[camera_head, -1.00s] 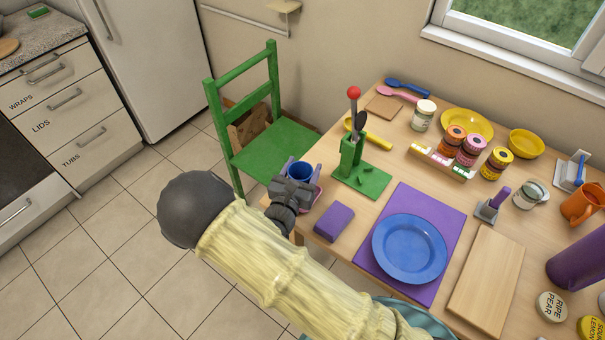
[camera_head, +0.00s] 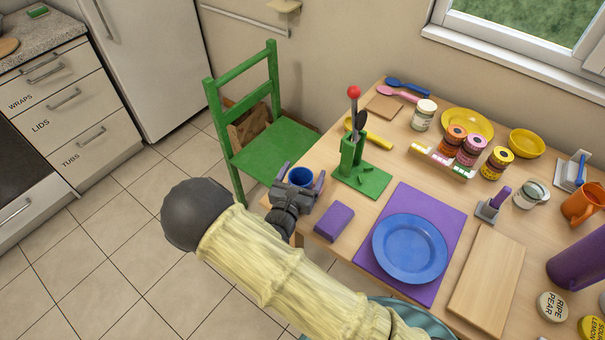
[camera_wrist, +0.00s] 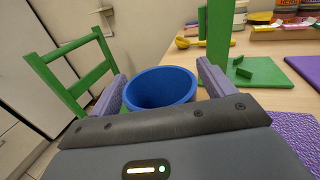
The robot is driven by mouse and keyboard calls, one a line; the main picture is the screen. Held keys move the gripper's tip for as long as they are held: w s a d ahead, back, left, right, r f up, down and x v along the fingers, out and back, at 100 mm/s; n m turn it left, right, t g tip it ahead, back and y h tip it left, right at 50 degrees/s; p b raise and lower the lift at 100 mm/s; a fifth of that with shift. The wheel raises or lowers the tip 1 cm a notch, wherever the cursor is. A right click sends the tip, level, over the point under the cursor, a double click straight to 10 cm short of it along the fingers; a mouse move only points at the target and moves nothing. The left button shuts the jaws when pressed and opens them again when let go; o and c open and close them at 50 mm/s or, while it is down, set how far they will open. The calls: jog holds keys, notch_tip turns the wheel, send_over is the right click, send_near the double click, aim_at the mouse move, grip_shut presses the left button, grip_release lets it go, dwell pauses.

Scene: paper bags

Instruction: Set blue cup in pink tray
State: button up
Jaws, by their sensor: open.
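The blue cup (camera_head: 300,176) stands upright at the near left corner of the table. It also shows in the wrist view (camera_wrist: 160,88), with its open mouth facing up. My gripper (camera_head: 302,178) is open, with one finger on each side of the cup. In the wrist view, my gripper (camera_wrist: 163,76) shows small gaps between its purple-grey fingers and the cup's rim. The pink tray is not clearly visible now; my gripper and the cup cover that spot. I cannot tell how the cup's base rests.
A purple block (camera_head: 334,222) lies right of my gripper. A green holder (camera_head: 358,172) with utensils stands behind it. A blue plate (camera_head: 409,249) on a purple mat (camera_head: 449,210) is further right. A green chair (camera_head: 270,150) stands beyond the table's left edge.

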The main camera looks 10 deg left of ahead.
jog(key=s+a, duration=0.1)
jog(key=s, duration=1.1)
jog(key=shift+b, duration=0.4)
